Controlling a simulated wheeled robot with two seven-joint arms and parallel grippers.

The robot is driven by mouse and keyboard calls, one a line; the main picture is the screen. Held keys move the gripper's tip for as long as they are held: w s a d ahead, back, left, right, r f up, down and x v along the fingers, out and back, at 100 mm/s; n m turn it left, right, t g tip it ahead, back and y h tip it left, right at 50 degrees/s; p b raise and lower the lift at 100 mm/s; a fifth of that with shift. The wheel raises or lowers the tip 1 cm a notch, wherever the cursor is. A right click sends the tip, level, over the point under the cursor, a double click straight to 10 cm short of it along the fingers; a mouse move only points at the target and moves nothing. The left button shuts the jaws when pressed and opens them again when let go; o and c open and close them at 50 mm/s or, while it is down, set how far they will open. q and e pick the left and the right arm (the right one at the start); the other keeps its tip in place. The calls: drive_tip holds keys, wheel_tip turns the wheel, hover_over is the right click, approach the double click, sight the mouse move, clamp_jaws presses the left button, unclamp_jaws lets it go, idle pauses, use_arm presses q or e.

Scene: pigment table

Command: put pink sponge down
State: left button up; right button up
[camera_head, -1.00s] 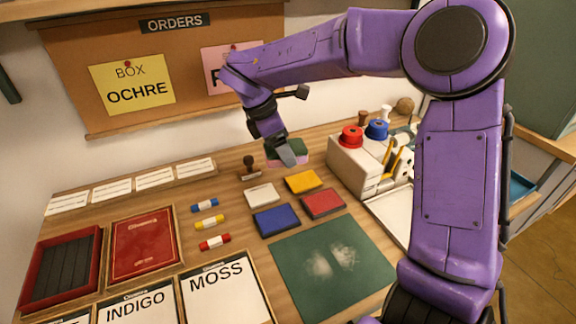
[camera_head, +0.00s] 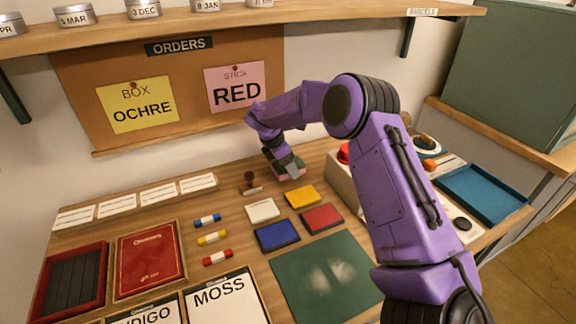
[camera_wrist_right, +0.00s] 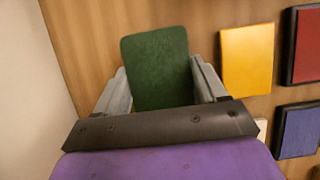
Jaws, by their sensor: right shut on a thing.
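The sponge, with a dark green top (camera_wrist_right: 158,68) and a pink lower edge (camera_head: 291,177), is between the fingers of my right gripper (camera_head: 290,170). In the right wrist view, the fingers (camera_wrist_right: 162,90) are shut on it from both sides, and the green face points to the camera. The sponge is low over the back of the wooden table, behind the yellow pad (camera_head: 301,197). I cannot tell whether its underside touches the wood. My left gripper is not in view.
A wooden stamp (camera_head: 250,183) stands left of the sponge. White (camera_head: 262,209), blue (camera_head: 277,235) and red (camera_head: 322,218) pads lie in front. A pale box (camera_head: 343,182) is to the right, partly hidden by my arm. The wall is close behind.

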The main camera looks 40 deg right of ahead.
drive_tip(key=shift+f, duration=0.85)
drive_tip(key=shift+s+a+f+b, duration=0.1)
drive_tip(key=shift+s+f+b, duration=0.15)
drive_tip(key=shift+f+b, duration=0.4)
drive_tip(key=o, duration=0.9)
drive_tip(key=shift+s+a, duration=0.1)
drive_tip(key=shift+o, duration=0.2)
drive_tip(key=shift+f, duration=0.1)
drive_tip(key=shift+r+p, duration=0.7)
drive_tip(key=shift+p, duration=0.05)
drive_tip(key=shift+w+a+r, duration=0.1)
drive_tip(key=shift+w+r, duration=0.15)
drive_tip(key=shift+w, duration=0.05)
drive_tip(key=b+v, duration=0.2)
drive_tip(key=v, duration=0.8)
drive_tip(key=shift+r, duration=0.8)
